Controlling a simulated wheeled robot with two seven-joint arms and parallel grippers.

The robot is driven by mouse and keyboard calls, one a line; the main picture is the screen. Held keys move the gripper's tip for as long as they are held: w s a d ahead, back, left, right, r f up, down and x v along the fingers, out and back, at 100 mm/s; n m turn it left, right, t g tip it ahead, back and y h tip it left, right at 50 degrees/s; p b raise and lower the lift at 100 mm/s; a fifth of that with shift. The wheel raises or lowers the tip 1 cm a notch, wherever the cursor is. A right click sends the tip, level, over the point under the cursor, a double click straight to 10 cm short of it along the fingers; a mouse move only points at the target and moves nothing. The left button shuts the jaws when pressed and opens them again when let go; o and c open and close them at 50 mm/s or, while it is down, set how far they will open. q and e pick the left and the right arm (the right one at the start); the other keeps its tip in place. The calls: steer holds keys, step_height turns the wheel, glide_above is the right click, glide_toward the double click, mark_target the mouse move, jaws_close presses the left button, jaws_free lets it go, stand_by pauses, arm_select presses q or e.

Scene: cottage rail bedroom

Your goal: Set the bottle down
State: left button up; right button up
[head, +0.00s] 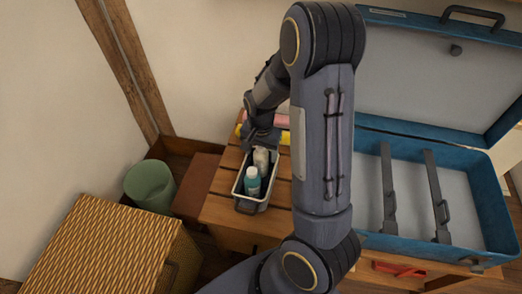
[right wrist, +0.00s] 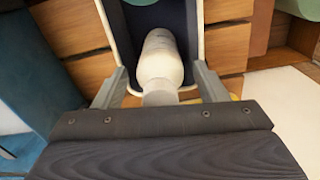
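My right gripper (head: 259,141) is just behind the bottle in the head view. Its fingers (right wrist: 158,88) are spread on both sides of the bottle's cap end, with gaps visible. My right arm hides part of the surface. My left gripper is not in view.
An open blue suitcase (head: 470,170) lies at the right. A green bin (head: 150,185) and a woven basket (head: 110,245) stand at the left. Pink and yellow rolled items (head: 282,137) lie behind the caddy. Some slatted surface left of the caddy is clear.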

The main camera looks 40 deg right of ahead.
steer(key=shift+r, duration=0.3)
step_height(320, 180, up, 10)
steer(key=p, duration=0.3)
steer(key=shift+r, duration=0.25)
steer(key=shift+r+p, duration=0.35)
steer(key=shift+r, duration=0.35)
steer(key=s+a+r+n+t+y, duration=0.2)
steer(key=s+a+r+n, duration=0.3)
steer(key=s, duration=0.3)
steer(key=s+a+r+n+t+y, duration=0.1)
steer(key=s+a+r+n+t, duration=0.2)
steer(key=s+a+r+n, duration=0.2)
steer(key=s+a, duration=0.3)
steer(key=shift+s+a+t+y, duration=0.2)
steer(key=shift+t+y, duration=0.1)
steer(key=shift+y, duration=0.1)
